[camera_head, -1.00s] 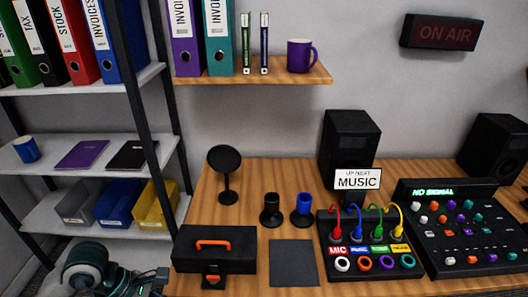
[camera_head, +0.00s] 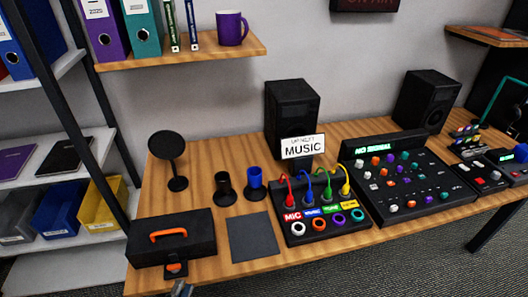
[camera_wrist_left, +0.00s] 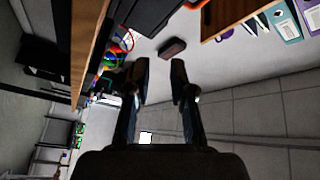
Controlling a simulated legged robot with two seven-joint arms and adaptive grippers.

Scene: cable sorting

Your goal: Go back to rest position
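My left gripper (camera_wrist_left: 160,75) shows in the left wrist view with its two dark fingers apart and nothing between them. In the head view only a small grey tip of my left gripper (camera_head: 181,288) shows at the bottom edge, just in front of the black toolbox with the orange handle (camera_head: 170,250). My right gripper is in neither view.
The wooden desk (camera_head: 255,207) holds a cable box (camera_head: 325,226) with red, blue, green and yellow cables, a mixer (camera_head: 400,190), two speakers (camera_head: 292,112) and a dark square mat (camera_head: 254,238). A shelf rack stands at left.

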